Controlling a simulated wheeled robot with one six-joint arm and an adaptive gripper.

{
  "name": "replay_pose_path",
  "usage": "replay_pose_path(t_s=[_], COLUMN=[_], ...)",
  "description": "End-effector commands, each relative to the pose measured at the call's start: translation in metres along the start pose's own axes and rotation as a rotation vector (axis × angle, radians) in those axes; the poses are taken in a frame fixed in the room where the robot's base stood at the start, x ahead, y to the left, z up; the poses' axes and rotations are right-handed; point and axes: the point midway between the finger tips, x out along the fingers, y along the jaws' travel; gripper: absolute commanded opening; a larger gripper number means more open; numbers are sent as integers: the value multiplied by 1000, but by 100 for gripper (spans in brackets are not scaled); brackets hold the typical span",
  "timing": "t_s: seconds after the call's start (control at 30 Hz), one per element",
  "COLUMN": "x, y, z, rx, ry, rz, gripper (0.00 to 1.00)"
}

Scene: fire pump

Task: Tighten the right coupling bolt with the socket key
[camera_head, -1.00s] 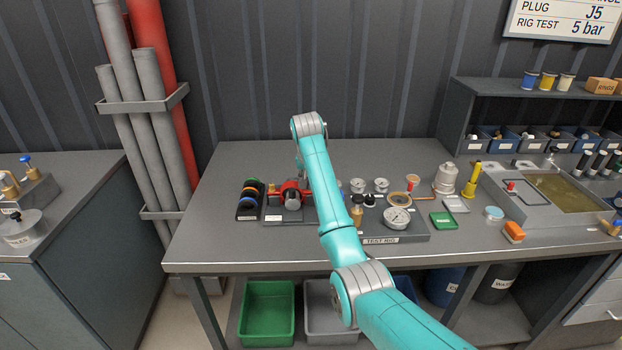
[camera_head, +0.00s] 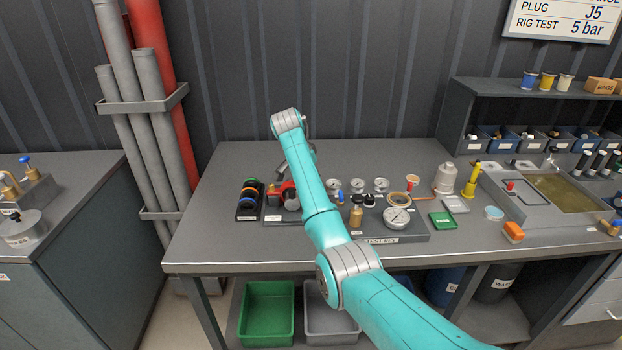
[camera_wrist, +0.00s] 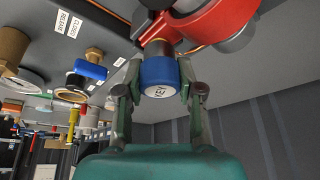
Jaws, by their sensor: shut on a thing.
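The socket key (camera_wrist: 158,72) is a short blue cylinder with a white end marked KEY, seen in the wrist view. My gripper (camera_wrist: 159,92) is shut on it, one finger on each side. A grey part shows beyond the key, close to the red pump body (camera_wrist: 215,22). I cannot tell whether the key's socket sits on a bolt. The right coupling bolt cannot be made out. In the head view, the red pump (camera_head: 284,188) stands at the left of the test rig, partly hidden by my arm. The key is not visible there.
Gauges and brass fittings stand on the test rig (camera_head: 384,240), right of my arm. A black holder with coloured rings (camera_head: 249,205) stands left of the pump. In the wrist view, a blue-handled valve (camera_wrist: 90,68) is left of the key.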

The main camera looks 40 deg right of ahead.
Motion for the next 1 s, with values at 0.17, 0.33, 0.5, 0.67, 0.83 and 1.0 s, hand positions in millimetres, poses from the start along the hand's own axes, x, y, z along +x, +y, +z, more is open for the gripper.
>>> replay_pose_path(t_s=[0.17, 0.33, 0.5, 0.67, 0.83, 1.0], x=[-1, -1, -2, -1, -1, -3], y=[-2, -2, -3, -2, -2, -2], z=[2, 3, 3, 3, 3, 2], rx=[63, 64, 103, 141, 53, 45], ry=[-1, -2, -3, -2, -2, -1], rz=[25, 25, 42, 56, 19, 16], gripper=[2, 2, 2, 2, 2, 2])
